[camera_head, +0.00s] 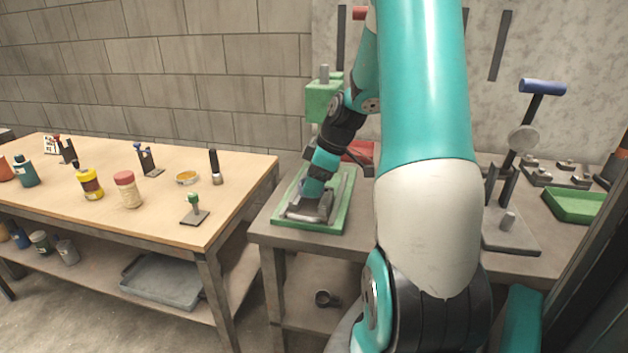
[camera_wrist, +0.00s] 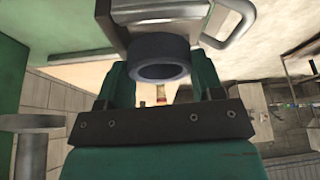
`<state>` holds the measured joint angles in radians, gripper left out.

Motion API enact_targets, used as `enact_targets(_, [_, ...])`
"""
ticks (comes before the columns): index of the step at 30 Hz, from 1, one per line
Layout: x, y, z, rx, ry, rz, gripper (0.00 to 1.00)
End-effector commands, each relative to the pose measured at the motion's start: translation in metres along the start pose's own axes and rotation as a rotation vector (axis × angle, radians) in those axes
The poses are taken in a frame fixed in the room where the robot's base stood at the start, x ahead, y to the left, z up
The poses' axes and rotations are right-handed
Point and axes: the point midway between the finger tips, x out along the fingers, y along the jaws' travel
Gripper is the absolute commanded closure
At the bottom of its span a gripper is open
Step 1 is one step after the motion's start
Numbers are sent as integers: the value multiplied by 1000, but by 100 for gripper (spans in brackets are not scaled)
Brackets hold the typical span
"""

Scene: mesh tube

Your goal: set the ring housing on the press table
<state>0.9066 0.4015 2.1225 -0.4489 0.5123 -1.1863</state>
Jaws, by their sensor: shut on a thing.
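My gripper (camera_head: 309,203) is low over the green base of the press (camera_head: 322,100), at the right-hand bench. In the wrist view my gripper (camera_wrist: 162,76) has its two green fingers on either side of the ring housing (camera_wrist: 160,52), a dark blue-grey ring with its open bore facing the camera. The fingers are shut on it. Just beyond the ring is a pale grey metal block (camera_wrist: 130,12), which looks like the press table. I cannot tell whether the ring touches it. In the head view my gripper and wrist hide the ring.
A metal loop handle (camera_wrist: 240,22) is close beside the ring. A lever press with a blue handle (camera_head: 542,87) and a green tray (camera_head: 575,205) stand to the right. The wooden table (camera_head: 150,215) at left holds bottles and small tools.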

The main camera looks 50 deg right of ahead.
Motion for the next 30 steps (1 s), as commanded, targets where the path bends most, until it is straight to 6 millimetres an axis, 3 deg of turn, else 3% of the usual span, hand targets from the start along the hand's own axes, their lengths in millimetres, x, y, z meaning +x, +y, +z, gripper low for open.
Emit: enact_targets(30, [8,0,3,0,0,1,72])
